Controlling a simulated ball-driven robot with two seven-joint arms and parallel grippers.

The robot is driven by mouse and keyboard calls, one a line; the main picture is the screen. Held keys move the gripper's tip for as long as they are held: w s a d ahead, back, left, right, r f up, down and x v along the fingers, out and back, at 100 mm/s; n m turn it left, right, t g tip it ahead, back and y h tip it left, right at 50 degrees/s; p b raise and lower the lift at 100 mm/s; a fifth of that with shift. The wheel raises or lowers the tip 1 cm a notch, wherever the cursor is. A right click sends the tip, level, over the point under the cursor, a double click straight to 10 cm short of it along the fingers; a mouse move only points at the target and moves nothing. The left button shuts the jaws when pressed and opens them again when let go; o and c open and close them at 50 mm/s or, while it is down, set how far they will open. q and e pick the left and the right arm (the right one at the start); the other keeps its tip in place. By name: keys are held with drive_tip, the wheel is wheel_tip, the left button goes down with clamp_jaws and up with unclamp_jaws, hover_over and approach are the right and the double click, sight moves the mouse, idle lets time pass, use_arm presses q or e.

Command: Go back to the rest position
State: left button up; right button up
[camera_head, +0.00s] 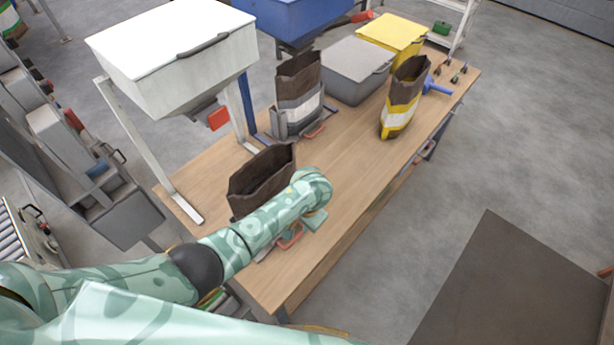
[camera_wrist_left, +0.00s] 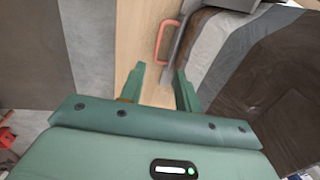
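My left arm reaches over the wooden table in the head view. Its left gripper (camera_head: 312,220) is low over the near part of the table, beside an open dark brown bag (camera_head: 258,182). In the left wrist view the two green fingers of the gripper (camera_wrist_left: 160,72) stand apart with nothing between them. A red-orange handle (camera_wrist_left: 163,38) lies just ahead of the fingertips and apart from them. It also shows in the head view (camera_head: 290,237), partly behind the arm. The brown bag (camera_wrist_left: 275,85) fills the right of the wrist view. My right gripper is not in view.
A white hopper (camera_head: 175,60) on legs stands over the table's left side. Another brown bag (camera_head: 298,85), a grey bin (camera_head: 345,72), a yellow bin (camera_head: 395,38) and a yellow-bottomed bag (camera_head: 402,98) stand further back.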

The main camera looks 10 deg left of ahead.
use_arm(q)
drive_tip(key=s+a+r+m+t+y, duration=0.1)
drive_tip(key=s+a+r+t+y, duration=0.35)
drive_tip(key=s+a+r, duration=1.4)
drive_tip(key=s+d+f+g+h+b, duration=0.15)
drive_tip(key=f+b, duration=0.45)
drive_tip(key=f, duration=1.3)
drive_tip(key=s+d+f+h+b, duration=0.25)
drive_tip(key=f+b, duration=0.25)
drive_tip(key=f, duration=1.4)
drive_tip(key=s+f+n+g+h+b, duration=0.1)
drive_tip(key=s+f+b, duration=0.3)
drive_tip(key=s+f, duration=0.5)
drive_tip(key=s+f+n+g+h+b, duration=0.1)
drive_tip(key=s+f+n+g+b, duration=0.1)
drive_tip(key=s+f+b, duration=0.3)
drive_tip(key=s+f, duration=0.4)
drive_tip(key=f, duration=0.5)
drive_tip(key=shift+s+a+f, duration=0.3)
drive_tip(key=shift+s+f, duration=0.05)
drive_tip(key=shift+f, duration=0.05)
